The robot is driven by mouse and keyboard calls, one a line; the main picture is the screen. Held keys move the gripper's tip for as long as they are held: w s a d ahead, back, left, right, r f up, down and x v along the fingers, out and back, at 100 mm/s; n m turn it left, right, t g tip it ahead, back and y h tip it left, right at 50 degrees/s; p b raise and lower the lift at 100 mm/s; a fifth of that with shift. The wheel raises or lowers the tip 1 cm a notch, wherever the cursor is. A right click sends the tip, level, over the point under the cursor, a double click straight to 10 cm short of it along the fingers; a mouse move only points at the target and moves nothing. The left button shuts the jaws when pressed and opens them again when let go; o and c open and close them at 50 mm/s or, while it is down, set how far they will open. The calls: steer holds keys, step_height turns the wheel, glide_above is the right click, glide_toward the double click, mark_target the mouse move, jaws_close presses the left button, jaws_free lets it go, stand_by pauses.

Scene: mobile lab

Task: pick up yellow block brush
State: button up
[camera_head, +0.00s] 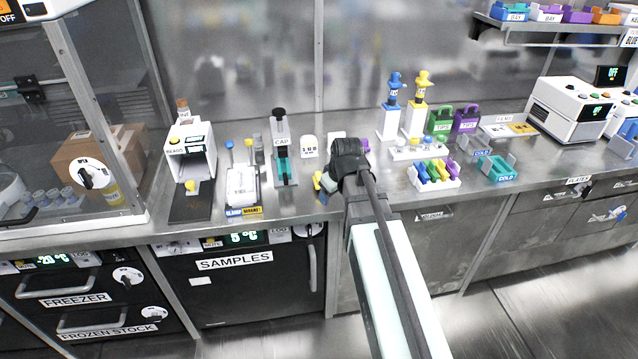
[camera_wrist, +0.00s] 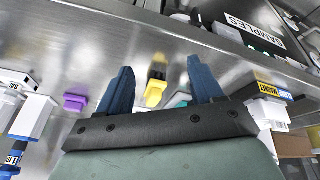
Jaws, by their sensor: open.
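The yellow block brush (camera_wrist: 154,94) shows in the wrist view on the steel counter, with a dark part beside its yellow part. It lies in the gap between the two blue fingers of my gripper (camera_wrist: 161,82), in the picture. The fingers are wide apart and nothing is held. How far the brush is from the fingertips cannot be told. In the head view a yellow piece (camera_head: 328,183), apparently the brush, shows left of my gripper (camera_head: 345,180).
A purple-topped item (camera_wrist: 75,102) lies near one finger. The blue-and-yellow labelled holder (camera_head: 243,212) and a CAP device (camera_head: 281,150) stand to the left. A rack with coloured pieces (camera_head: 434,180) stands to the right. The counter's front edge is close to the brush.

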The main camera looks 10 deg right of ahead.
steer(key=w+a+r+m, duration=0.2)
steer(key=w+r+m, duration=0.45)
steer(key=r, duration=0.25)
steer(key=shift+n+h, duration=0.3)
steer(key=shift+n, duration=0.05)
steer(key=x, duration=0.4)
steer(key=w+x, duration=0.1)
steer(key=x, duration=0.3)
steer(key=shift+d, duration=0.1)
steer(key=shift+a+x, duration=0.2)
steer(key=shift+x, duration=2.5)
steer(key=shift+s, duration=0.15)
steer(key=c, duration=1.2)
step_height(320, 180, up, 10)
